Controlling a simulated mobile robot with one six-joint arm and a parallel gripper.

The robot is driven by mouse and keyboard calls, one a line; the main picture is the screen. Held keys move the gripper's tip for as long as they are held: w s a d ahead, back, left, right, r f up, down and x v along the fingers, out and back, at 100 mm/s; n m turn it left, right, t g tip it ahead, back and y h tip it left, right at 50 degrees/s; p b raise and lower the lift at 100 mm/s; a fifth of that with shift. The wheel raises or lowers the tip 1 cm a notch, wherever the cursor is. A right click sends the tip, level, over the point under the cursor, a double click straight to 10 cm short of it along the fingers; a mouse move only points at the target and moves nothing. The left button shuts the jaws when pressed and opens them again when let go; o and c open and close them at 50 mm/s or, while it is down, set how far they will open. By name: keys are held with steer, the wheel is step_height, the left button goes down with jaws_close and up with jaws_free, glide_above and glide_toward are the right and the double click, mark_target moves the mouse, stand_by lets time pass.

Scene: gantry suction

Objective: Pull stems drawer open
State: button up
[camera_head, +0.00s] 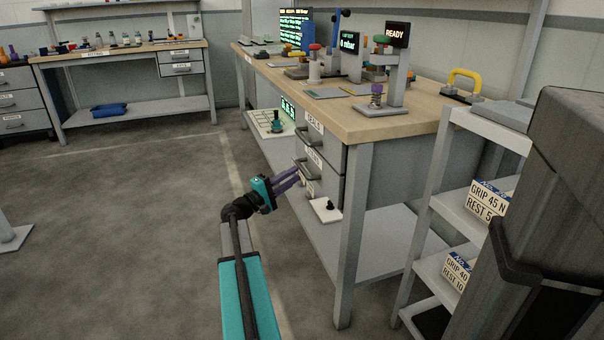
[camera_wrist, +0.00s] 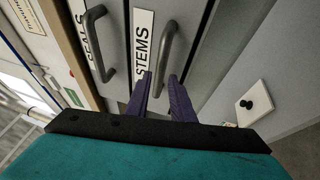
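My gripper (camera_head: 299,172) points at the drawer front, near the handle. Its purple fingers (camera_wrist: 160,76) are apart in the wrist view, with the lower end of the handle between their tips. I cannot tell whether either finger touches the handle.
The seals drawer (camera_wrist: 88,50) with its own handle sits directly above. A bench leg (camera_head: 350,240) and a grey shelf rack (camera_head: 432,215) stand to the right.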

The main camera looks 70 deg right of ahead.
mark_target(302, 167)
steer(key=shift+b+x, duration=0.55)
steer(key=shift+x, duration=2.05)
jaws_close()
